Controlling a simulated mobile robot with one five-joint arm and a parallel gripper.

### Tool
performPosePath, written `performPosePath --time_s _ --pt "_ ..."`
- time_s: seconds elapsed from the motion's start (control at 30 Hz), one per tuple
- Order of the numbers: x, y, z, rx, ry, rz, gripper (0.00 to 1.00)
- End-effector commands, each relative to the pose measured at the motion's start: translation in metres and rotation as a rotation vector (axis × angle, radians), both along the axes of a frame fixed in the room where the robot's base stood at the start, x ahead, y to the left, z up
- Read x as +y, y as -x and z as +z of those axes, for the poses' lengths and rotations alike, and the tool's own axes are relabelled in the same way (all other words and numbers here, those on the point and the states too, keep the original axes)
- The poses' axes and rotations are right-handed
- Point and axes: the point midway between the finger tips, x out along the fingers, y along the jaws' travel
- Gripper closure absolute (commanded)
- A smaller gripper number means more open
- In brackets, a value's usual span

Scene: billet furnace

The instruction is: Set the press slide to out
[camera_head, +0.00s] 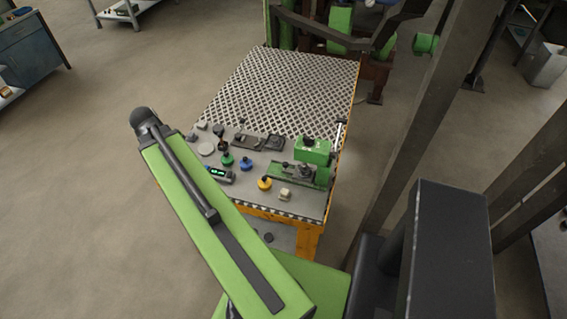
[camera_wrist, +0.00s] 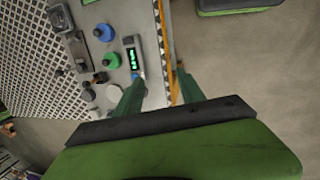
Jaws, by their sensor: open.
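A small green press-like device (camera_head: 312,152) stands at the right end of the grey panel in the head view, with a green block and metal parts on a low green bed (camera_head: 290,175). I take this to be the press slide; its position along its travel cannot be told. My gripper (camera_wrist: 160,76) is open in the wrist view, two green fingers apart with nothing held between them. It hangs over the panel edge near the lit display (camera_wrist: 131,54).
The grey panel (camera_head: 222,141) carries green (camera_head: 227,159), blue (camera_head: 246,163) and yellow (camera_head: 265,183) knobs and the display (camera_head: 219,173). The perforated tabletop (camera_head: 290,85) behind is clear. A dark post (camera_head: 405,150) stands right of the table.

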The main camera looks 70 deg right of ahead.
Motion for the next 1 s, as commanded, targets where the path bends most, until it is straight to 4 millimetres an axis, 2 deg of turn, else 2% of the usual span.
performPosePath --time_s 0.03,0.1,0.2,0.3,0.43,0.63,1.0 --pt "-0.048 0.034 0.002 0.038 0.018 -0.004 0.54" --pt "-0.099 0.081 0.005 0.097 0.037 0.015 0.54" --pt "-0.149 0.14 0.009 0.17 0.044 0.038 0.54" --pt "-0.176 0.181 0.013 0.22 0.041 0.054 0.54" --pt "-0.188 0.202 0.014 0.248 0.037 0.067 0.54" --pt "-0.191 0.206 0.005 0.25 0.036 0.067 0.54" --pt "-0.21 0.23 -0.071 0.249 0.036 0.066 0.54"
